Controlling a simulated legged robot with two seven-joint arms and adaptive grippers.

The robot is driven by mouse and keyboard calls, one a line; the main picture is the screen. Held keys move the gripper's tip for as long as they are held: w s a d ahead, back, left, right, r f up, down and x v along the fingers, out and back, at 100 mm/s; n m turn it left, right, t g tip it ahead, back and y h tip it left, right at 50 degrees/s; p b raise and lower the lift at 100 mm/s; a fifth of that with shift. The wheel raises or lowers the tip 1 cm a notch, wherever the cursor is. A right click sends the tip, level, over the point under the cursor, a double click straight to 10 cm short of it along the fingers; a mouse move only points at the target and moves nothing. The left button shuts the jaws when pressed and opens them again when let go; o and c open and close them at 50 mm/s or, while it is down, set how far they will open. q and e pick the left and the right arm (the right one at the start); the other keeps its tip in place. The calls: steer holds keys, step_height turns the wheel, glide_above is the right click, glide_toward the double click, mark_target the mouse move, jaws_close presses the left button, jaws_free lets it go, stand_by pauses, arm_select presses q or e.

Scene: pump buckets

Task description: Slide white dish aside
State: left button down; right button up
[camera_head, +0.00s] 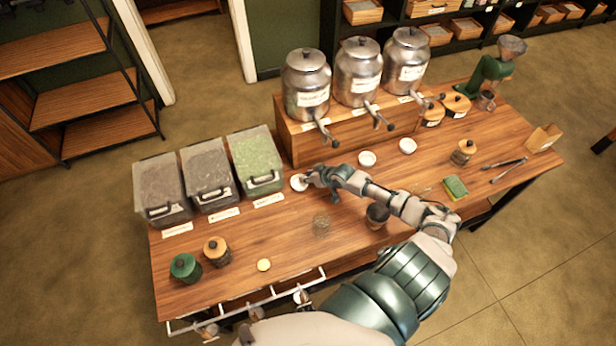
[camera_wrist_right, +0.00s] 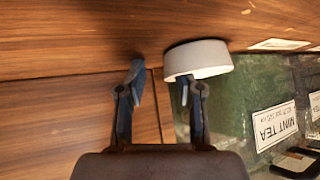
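My right gripper (camera_head: 313,177) is just right of this dish in the head view. In the wrist view its two fingers (camera_wrist_right: 161,80) are apart with nothing between them. The right finger overlaps the dish's near rim; I cannot tell whether it touches. Two more white dishes, one nearer (camera_head: 367,159) and one farther right (camera_head: 407,146), stand below the metal dispensers. My left gripper is not in view.
Lidded bins (camera_head: 258,162) stand at the left, and metal dispensers (camera_head: 358,72) stand on a raised wooden box behind. The front-left tabletop has free room around a yellow disc (camera_head: 264,265).

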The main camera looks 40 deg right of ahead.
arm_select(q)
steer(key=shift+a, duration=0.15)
arm_select(e)
steer(key=shift+s+a+f, duration=0.1)
steer(key=shift+a+f, duration=0.05)
steer(key=shift+a, duration=0.05)
steer(key=shift+s, duration=0.1)
steer(key=v, duration=1)
steer(key=shift+d+r, duration=0.2)
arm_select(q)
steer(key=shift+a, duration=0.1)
arm_select(e)
steer(key=shift+s+r, duration=0.45)
steer(key=shift+r, duration=0.2)
